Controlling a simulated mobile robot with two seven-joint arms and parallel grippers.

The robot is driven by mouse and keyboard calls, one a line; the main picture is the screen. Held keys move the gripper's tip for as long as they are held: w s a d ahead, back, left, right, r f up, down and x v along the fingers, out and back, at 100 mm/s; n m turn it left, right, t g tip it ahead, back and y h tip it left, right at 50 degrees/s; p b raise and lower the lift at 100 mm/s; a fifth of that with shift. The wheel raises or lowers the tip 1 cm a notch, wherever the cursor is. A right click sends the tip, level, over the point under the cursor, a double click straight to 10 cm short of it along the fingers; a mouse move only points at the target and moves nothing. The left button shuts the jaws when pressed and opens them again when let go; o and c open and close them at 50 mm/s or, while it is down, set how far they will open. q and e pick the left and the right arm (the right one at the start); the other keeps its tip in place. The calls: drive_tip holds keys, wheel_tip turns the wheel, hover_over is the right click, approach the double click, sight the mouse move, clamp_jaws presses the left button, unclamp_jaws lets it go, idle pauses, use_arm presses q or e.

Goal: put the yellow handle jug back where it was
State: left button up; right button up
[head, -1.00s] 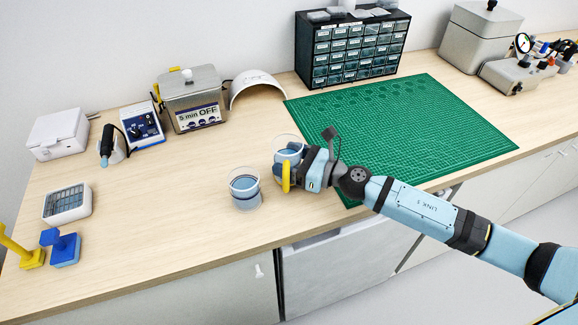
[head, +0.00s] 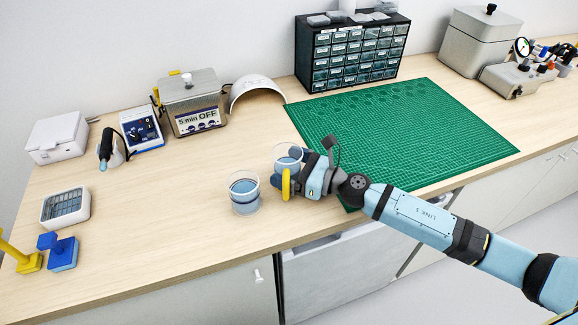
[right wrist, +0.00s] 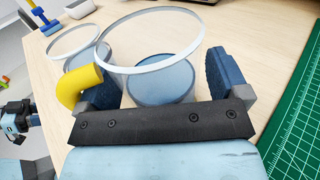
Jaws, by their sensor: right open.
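The yellow handle jug is a clear round vessel (head: 288,154) with bluish contents and a thick yellow handle (head: 286,184). It is near the green mat's left edge. My right gripper (head: 298,178) is open at the jug, its fingers on either side. In the right wrist view the jug's rim (right wrist: 150,70) lies between the two dark blue finger pads, with the yellow handle (right wrist: 78,84) by the left finger. Whether the pads touch the jug is unclear. A second clear vessel (head: 244,192) with blue contents stands just left of it.
The green mat (head: 410,130) lies right and behind. A drawer cabinet (head: 355,52), a bath with a "5 min OFF" label (head: 192,105) and a white arched cover (head: 257,92) line the back. The bench's left middle (head: 150,210) is clear; its front edge is close.

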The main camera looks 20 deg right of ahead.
drive_tip(key=b+v, duration=0.3)
drive_tip(key=v, duration=0.7)
drive_tip(key=shift+s+d, duration=0.2)
drive_tip(key=shift+s, duration=0.05)
drive_tip(key=shift+s+d+b, duration=0.4)
use_arm(q)
drive_tip(key=shift+w+d+f, duration=0.15)
drive_tip(key=shift+f, duration=0.3)
drive_tip(key=shift+w+d+f, duration=0.1)
drive_tip(key=shift+f, duration=0.3)
use_arm(e)
drive_tip(key=shift+s+d+r, duration=0.1)
use_arm(q)
drive_tip(key=shift+s+a+f, duration=0.2)
drive_tip(key=shift+f, duration=0.1)
